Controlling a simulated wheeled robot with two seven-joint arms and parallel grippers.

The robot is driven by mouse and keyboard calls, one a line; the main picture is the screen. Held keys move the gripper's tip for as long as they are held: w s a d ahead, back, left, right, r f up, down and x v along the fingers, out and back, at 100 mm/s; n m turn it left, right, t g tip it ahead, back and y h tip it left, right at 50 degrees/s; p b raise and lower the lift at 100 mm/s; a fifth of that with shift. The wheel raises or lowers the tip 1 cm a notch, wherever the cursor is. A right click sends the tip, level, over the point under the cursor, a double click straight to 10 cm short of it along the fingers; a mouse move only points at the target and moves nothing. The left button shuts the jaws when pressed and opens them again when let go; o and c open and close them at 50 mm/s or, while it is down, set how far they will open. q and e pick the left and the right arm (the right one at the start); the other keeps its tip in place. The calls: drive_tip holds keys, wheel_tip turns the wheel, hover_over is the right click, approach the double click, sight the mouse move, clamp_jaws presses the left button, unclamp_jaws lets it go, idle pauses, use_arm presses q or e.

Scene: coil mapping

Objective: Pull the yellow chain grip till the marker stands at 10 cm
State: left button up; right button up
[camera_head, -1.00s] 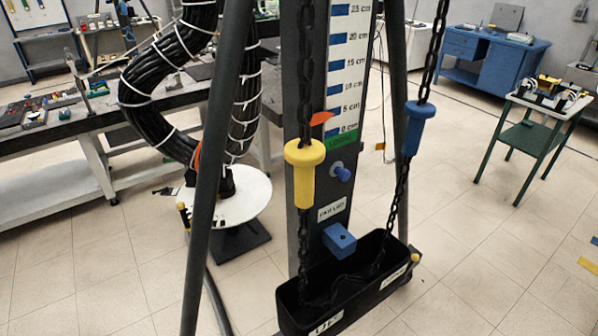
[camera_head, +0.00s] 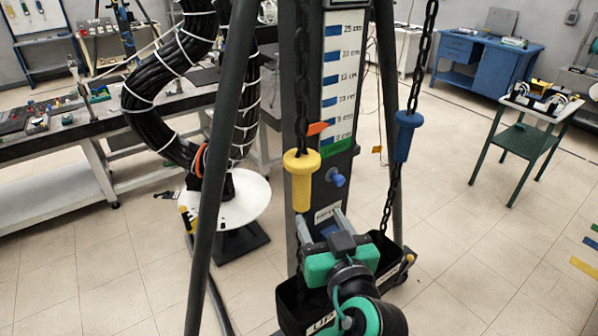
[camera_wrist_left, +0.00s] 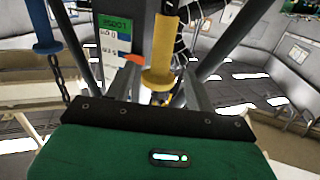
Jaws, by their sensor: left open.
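The yellow chain grip (camera_head: 301,182) hangs upright on a dark chain in front of the post. It also shows in the left wrist view (camera_wrist_left: 163,52), nearer the right finger. The orange marker (camera_head: 317,128) is at the low end of the cm scale (camera_head: 345,75), around 0 to 5 cm; the exact reading is unclear. My left gripper (camera_head: 322,225), green with grey fingers, is open and empty, below and slightly right of the yellow grip in the head view and apart from it. It also shows in the left wrist view (camera_wrist_left: 138,78). My right gripper is not in view.
A blue grip (camera_head: 404,135) hangs on the right chain. A blue knob (camera_head: 337,179) sticks out of the post. A black chain bin (camera_head: 287,300) stands below, partly hidden by my arm. Grey stand legs (camera_head: 215,180) flank the post; a cable bundle hangs at left.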

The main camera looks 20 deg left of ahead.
sight(299, 174)
use_arm(q)
drive_tip(key=shift+n, duration=0.4)
drive_tip(key=p+x, duration=0.1)
drive_tip(key=x, duration=0.3)
drive_tip(key=r+p+x, duration=0.1)
drive_tip(key=x, duration=0.4)
drive_tip(key=r+p+x, duration=0.1)
drive_tip(key=x, duration=0.3)
drive_tip(key=shift+a, duration=0.35)
drive_tip(key=shift+c, duration=0.4)
clamp_jaws()
